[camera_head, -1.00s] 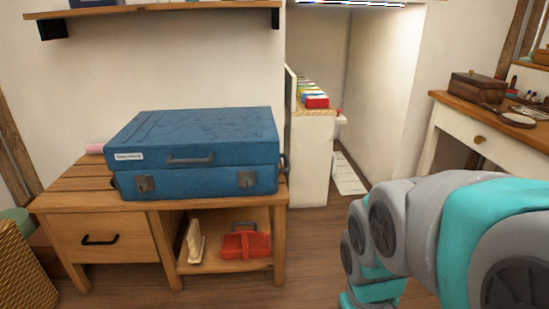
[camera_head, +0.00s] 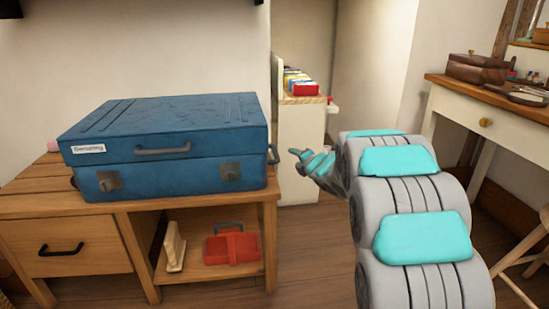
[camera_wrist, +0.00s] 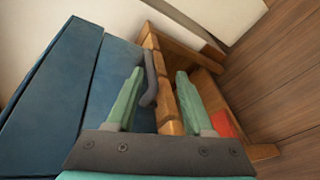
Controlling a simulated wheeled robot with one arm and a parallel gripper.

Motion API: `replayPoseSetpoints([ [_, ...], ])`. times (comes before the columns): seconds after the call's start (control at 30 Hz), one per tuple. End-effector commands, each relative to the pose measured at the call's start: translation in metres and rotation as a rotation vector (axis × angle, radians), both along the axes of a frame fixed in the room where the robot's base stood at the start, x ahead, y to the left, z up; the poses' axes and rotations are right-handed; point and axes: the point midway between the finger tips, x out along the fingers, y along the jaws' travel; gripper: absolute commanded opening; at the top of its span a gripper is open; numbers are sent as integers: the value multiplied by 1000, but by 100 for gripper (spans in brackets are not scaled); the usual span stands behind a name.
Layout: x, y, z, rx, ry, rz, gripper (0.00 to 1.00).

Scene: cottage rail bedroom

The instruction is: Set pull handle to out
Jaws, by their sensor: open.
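A blue suitcase (camera_head: 165,145) lies flat and closed on a wooden bench (camera_head: 190,207). A dark pull handle (camera_head: 273,154) is on its right end. My gripper (camera_head: 297,160) is open just to the right of that handle. In the wrist view the handle (camera_wrist: 151,80) shows between the two green fingers of my gripper (camera_wrist: 160,74), nearer the left finger. I cannot tell whether a finger touches it. Another handle (camera_head: 162,149) sits on the suitcase's front, between two metal latches.
The bench has a drawer with a black handle (camera_head: 60,249) and an open shelf holding a red case (camera_head: 233,246). A white cabinet (camera_head: 301,150) stands behind my gripper. A dressing table (camera_head: 490,110) and a stool (camera_head: 525,245) are at right.

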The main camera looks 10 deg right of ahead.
Motion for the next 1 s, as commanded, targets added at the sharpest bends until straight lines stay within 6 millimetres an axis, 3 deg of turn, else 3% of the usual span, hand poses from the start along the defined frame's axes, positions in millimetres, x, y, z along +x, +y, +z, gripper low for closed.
replayPoseSetpoints([
  [0.03, 7, 5, -12, -30, -25, 48, 52],
  [0.23, 19, 26, -15, -102, -114, 173, 52],
  [0.43, 31, 32, -18, -108, -121, 185, 52],
  [0.8, 75, 47, -27, -106, -120, 182, 52],
  [1.0, 88, 51, -31, -108, -118, 180, 52],
])
